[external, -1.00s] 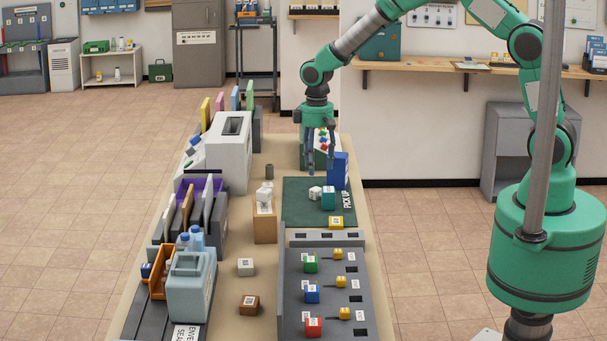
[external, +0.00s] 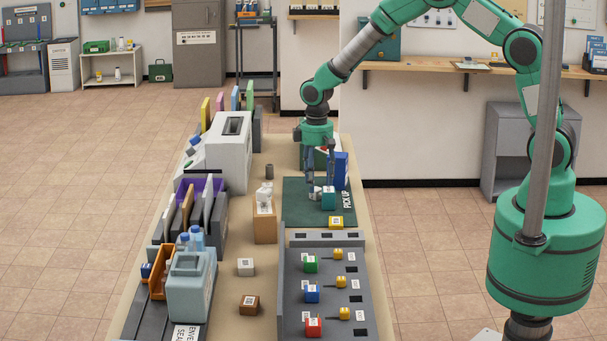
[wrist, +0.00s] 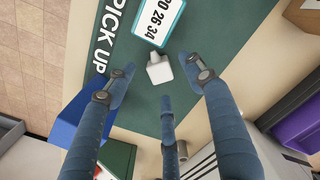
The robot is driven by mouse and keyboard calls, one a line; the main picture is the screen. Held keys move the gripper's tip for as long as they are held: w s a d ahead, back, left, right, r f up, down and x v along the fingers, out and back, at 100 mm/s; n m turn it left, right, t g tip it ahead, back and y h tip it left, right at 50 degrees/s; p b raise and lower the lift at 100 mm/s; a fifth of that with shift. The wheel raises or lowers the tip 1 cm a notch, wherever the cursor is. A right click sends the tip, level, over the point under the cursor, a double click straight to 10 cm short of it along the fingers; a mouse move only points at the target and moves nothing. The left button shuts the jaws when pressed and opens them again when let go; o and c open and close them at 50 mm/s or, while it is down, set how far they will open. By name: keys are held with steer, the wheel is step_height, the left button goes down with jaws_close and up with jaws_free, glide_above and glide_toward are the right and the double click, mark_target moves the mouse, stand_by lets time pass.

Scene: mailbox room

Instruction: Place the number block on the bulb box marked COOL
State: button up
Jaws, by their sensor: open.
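A teal block (external: 328,198) stands on the green PICK UP mat (external: 298,212). In the wrist view, this block (wrist: 158,18) has a white face reading 20 26 34. A small white block (wrist: 159,70) lies close beside it; in the external view it is partly hidden by my fingers. No COOL marking is legible.
A tall blue box (external: 341,170) stands close to my fingers. A yellow block (external: 336,222) lies at the mat's near edge. A wooden box (external: 264,224) with white items on top stands left of the mat. A grey sorting rack (external: 325,285) is nearer the camera.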

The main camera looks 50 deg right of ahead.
mark_target(316, 189)
steer(key=shift+f, duration=1.65)
steer(key=shift+c, duration=0.5)
steer(key=c, duration=1)
steer(key=shift+r+p, duration=0.6)
steer(key=shift+r, duration=4.4)
